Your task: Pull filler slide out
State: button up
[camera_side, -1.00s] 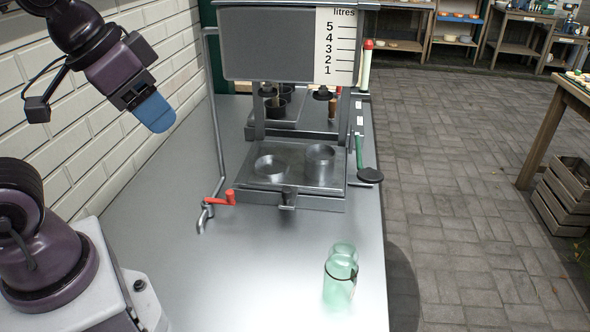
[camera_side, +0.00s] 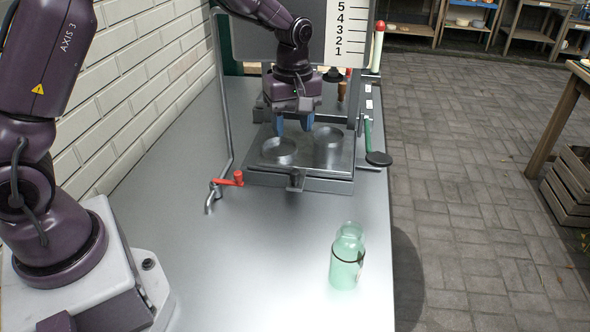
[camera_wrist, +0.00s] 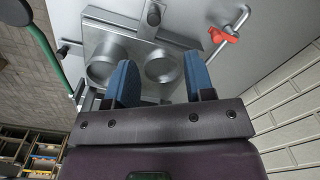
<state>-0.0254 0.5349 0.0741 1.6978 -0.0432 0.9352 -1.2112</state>
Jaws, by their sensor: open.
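My gripper (camera_side: 294,124) points down above the back part of the slide. Its two blue fingers (camera_wrist: 162,75) are apart with nothing between them. I cannot tell whether the fingertips touch the plate.
A red-handled tap (camera_side: 230,180) stands left of the slide. A green lever with a black pad (camera_side: 378,158) is on the right. A green glass bottle (camera_side: 346,258) stands upright on the front right of the steel table (camera_side: 250,255). The front middle is clear.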

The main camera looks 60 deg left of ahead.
aim_at(295, 171)
jog(key=f+n, duration=0.1)
jog(key=f, duration=0.3)
jog(key=f+n, duration=0.1)
jog(key=f, duration=0.7)
jog(key=shift+w+n, duration=0.4)
